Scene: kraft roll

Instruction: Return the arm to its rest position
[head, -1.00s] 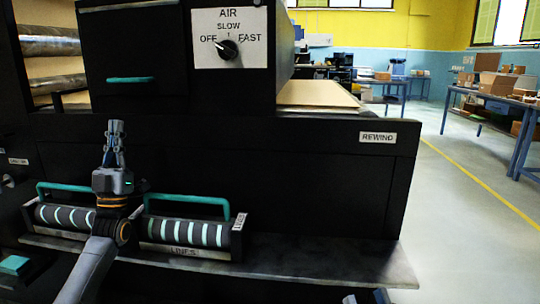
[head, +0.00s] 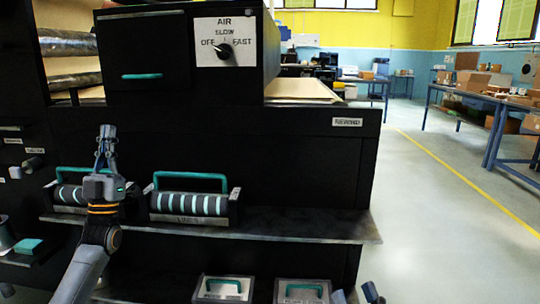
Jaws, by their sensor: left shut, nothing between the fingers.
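My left gripper (head: 106,136) is in the left part of the head view, its fingers together and pointing up, with nothing held. It stands in front of the dark machine, partly hiding the left one of two striped rollers with teal handles. The right striped roller (head: 190,204) sits on the ledge, to the right of my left arm. Grey tips, apparently of my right gripper (head: 356,294), show at the bottom edge, right of centre; most of it is out of frame.
The machine's ledge (head: 300,226) juts out below the rollers. Two boxes with teal handles, one on the left (head: 222,289) and one on the right (head: 302,292), are below it. The AIR knob (head: 224,51) is above. Open floor (head: 440,220) lies to the right.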

